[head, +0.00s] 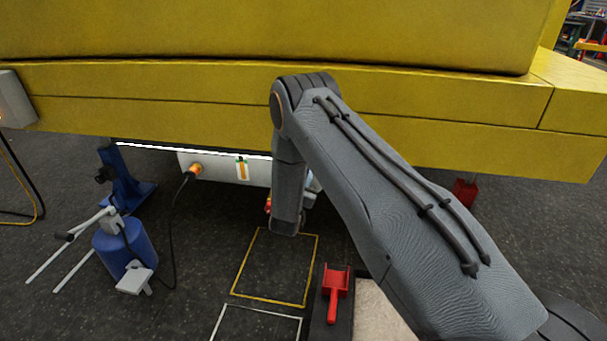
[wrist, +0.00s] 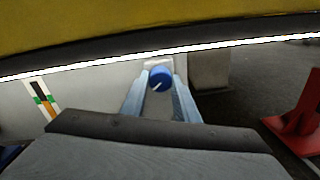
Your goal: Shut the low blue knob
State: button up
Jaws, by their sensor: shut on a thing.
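The low blue knob (wrist: 160,77) shows in the wrist view, a round blue knob with a white pointer mark slanting to the lower left. It sits at the right end of the grey-white panel. My gripper (wrist: 160,86) has its two pale blue fingers on either side of the knob and is shut on it. In the head view my arm hides the knob, and the fingers there are mostly hidden behind it. The grey-white panel (head: 222,168) shows under the yellow boom.
The yellow boom (head: 380,130) hangs low over the panel. An orange plug (head: 195,169) with a black cable is at the panel's left. A blue canister (head: 124,249) and a blue stand (head: 125,182) are left. A red scoop (head: 336,289) lies near my arm. A red stand (wrist: 300,123) is right.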

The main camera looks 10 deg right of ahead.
jog(key=o, duration=1.1)
jog(key=shift+c, duration=0.2)
jog(key=shift+a, duration=0.1)
jog(key=p+v, duration=0.1)
jog(key=v, duration=0.6)
jog(key=shift+s, duration=0.4)
jog(key=shift+a, duration=0.15)
